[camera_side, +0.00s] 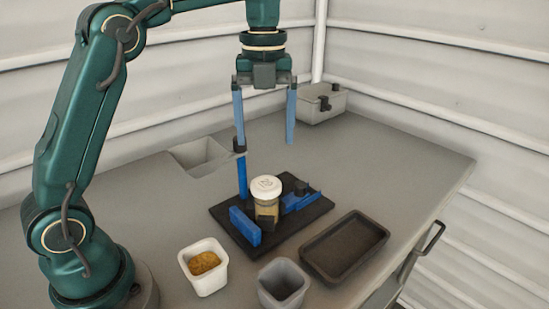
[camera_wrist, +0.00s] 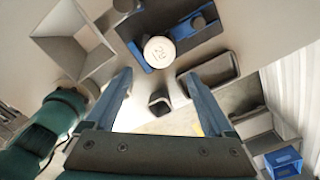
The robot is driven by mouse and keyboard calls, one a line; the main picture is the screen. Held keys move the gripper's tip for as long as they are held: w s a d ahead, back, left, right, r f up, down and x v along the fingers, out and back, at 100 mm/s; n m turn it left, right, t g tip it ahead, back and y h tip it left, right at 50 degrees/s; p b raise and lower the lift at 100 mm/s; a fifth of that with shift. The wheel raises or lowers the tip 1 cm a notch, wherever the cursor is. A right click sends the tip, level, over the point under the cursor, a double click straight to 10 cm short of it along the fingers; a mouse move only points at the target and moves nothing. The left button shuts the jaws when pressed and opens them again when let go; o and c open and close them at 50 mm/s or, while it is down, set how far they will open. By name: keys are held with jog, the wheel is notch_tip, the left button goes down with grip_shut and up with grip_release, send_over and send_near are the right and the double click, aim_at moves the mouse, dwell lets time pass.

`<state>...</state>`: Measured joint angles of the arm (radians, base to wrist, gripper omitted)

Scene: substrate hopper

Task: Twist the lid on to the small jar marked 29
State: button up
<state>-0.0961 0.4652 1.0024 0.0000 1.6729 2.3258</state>
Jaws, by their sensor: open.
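A small jar (camera_side: 266,207) with yellowish contents stands upright in a fixture on a dark base plate (camera_side: 229,216). A white lid (camera_side: 265,185) sits on top of it, roughly level; I cannot tell how tightly. The lid has a mark, too small to read surely. The lid also shows from above in the wrist view (camera_wrist: 160,51), covering the jar. Blue clamp blocks (camera_side: 245,226) stand beside the jar. My gripper (camera_side: 265,147) is open and empty above the lid, its two long blue fingers wide apart and pointing down. In the wrist view, my gripper (camera_wrist: 158,74) touches nothing.
A blue post (camera_side: 242,176) with a dark collar rises behind the jar. A white tub (camera_side: 204,282) with orange-brown contents, a grey cup (camera_side: 283,287) and a dark tray (camera_side: 317,270) stand in front. A square hopper opening (camera_side: 199,157) and a grey box (camera_side: 323,112) lie behind.

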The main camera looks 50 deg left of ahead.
aim_at(266, 183)
notch_tip(266, 183, down, 12)
jog(key=m, duration=0.5)
jog(key=shift+r+m, duration=0.1)
jog(key=shift+m, duration=0.3)
jog(key=shift+f+n, duration=0.2)
jog(key=shift+n, duration=0.1)
jog(key=n, duration=0.6)
jog(key=shift+r+n, duration=0.1)
jog(key=shift+n, duration=0.3)
jog(key=n, duration=0.6)
jog(key=shift+n, duration=0.4)
jog(key=n, duration=0.9)
